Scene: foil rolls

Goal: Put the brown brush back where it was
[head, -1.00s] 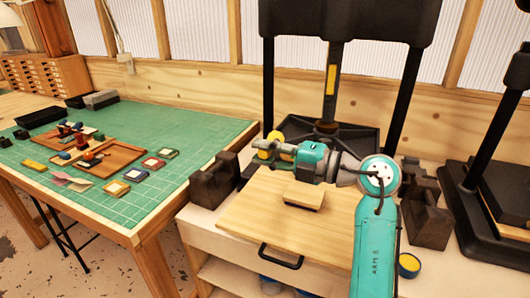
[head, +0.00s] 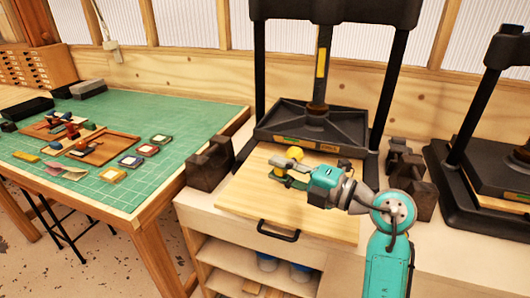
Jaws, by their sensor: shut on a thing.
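My gripper (head: 285,169) is at the end of the teal arm, above the pale wooden board (head: 325,226) in front of the large black press. I cannot make out a brown brush anywhere else. Several small items, too small to name surely, lie in and around a brown wooden tray (head: 105,152) on the green mat at the left.
The black press (head: 310,125) stands behind my gripper, with dark metal blocks (head: 208,165) at its left and more (head: 408,175) at its right. A second press is at the right edge. The green mat (head: 185,122) has free room at its back and right.

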